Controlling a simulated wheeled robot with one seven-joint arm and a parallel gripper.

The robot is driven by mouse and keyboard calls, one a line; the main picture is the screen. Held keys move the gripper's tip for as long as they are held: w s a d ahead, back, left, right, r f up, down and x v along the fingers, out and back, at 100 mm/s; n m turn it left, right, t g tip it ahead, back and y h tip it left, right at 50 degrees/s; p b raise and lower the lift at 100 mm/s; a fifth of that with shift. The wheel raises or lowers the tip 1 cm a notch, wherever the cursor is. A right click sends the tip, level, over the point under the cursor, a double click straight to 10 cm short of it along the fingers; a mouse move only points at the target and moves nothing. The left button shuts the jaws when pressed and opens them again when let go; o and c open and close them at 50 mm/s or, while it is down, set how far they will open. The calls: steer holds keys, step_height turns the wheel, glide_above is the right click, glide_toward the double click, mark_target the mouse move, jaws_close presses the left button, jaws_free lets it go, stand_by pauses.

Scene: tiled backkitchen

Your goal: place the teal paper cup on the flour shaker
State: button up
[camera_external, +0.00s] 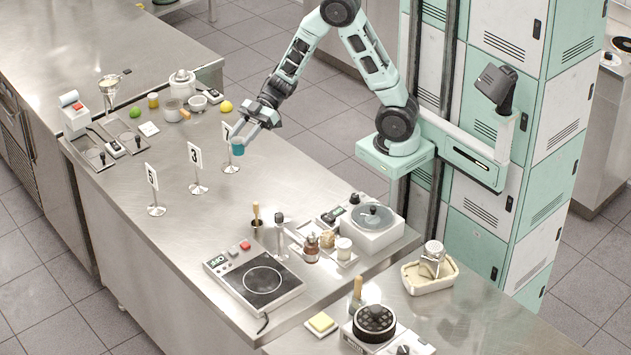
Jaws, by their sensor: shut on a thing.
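The teal paper cup (238,148) is small in the external view. My gripper (243,136) is shut on it from above, and the fingers hide its upper part. The cup is by the far edge of the steel counter, just in front of a number card; its height above the counter is hard to tell. A metal can with a handle (433,257), which looks like the flour shaker, stands in a cream tray (412,287) on the near right counter. It is well away from my gripper, and its top looks clear.
Number-card stands (197,170) stand along the counter's middle. The counter left of the hotplate is clear.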

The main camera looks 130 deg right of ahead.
step_height(320, 180, up, 13)
steer(key=w+a+n+g+y+p, duration=0.1)
steer(key=w+a+n+g+y, duration=0.15)
steer(key=a, duration=0.75)
steer(key=w+a+n+g+y+p, duration=0.1)
steer(key=w+a+n+g+y, duration=0.15)
steer(key=a, duration=0.75)
steer(key=w+a+n+g+y+p, duration=0.1)
steer(key=w+a+n+y, duration=0.2)
steer(key=a, duration=0.7)
steer(key=n+g+y+p, duration=0.2)
steer(key=n+g+p, duration=0.1)
steer(key=n+g, duration=0.9)
glide_above(427, 244)
step_height(427, 244, down, 4)
steer(key=f, duration=0.1)
steer(key=shift+h, duration=0.3)
step_height(427, 244, down, 11)
steer(key=shift+r+p, duration=0.2)
steer(key=shift+p, duration=0.35)
